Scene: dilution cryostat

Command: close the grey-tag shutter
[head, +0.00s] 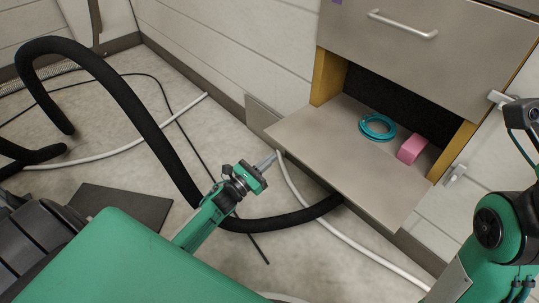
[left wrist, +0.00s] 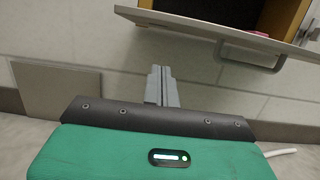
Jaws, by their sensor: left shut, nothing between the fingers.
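The shutter (head: 325,152) is a beige-grey panel folded down and out from the foot of a cabinet opening, lying about level. I make out no grey tag on it. In the left wrist view its edge (left wrist: 200,27) is at the top, with a bar handle (left wrist: 250,58) on its underside. My left gripper (head: 274,156) is shut and empty, close to the shutter's left front corner. Its fingers (left wrist: 162,72) show shut in the left wrist view, below the panel's edge; I cannot tell whether they touch it. My right gripper is not visible; only part of that arm shows.
A teal coil (head: 377,127) and a pink roll (head: 412,149) lie at the opening, on the panel or just inside. A closed drawer front with a handle (head: 403,26) is above. A thick black hose (head: 140,105) and a white hose (head: 335,235) run along the floor.

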